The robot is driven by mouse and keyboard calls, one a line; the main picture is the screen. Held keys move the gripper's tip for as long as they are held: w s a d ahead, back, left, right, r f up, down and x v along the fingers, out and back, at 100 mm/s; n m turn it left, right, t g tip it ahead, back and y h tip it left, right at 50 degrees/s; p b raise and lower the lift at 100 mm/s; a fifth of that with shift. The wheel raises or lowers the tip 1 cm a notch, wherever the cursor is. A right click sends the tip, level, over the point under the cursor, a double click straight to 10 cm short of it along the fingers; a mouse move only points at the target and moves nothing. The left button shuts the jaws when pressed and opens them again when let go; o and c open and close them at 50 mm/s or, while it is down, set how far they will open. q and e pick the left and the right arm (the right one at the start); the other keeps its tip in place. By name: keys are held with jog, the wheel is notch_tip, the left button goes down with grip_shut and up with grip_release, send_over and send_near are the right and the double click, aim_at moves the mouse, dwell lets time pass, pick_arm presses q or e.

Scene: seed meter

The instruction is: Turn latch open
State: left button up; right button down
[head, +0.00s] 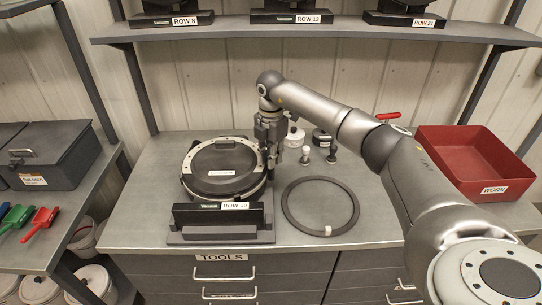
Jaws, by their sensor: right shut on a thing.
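The seed meter (215,160) is a round dark housing with a pale rim. It sits on the grey workbench behind a black block labelled ROW 16 (218,218). Its lid lies flat on it. My right gripper (271,160) points down at the meter's right edge and is shut on the latch there. The gripper hides most of the latch, so its exact angle cannot be told. My left gripper is not in view.
A dark ring (287,207) lies flat right of the meter. Small white and dark parts stand behind it. A red WORN bin (472,160) is at the right. A shelf (330,31) with more row units hangs above. The bench's front right is clear.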

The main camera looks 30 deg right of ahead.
jog(key=c, duration=1.3)
grip_release()
notch_tip(320, 180, up, 12)
jog(key=shift+s, duration=0.1)
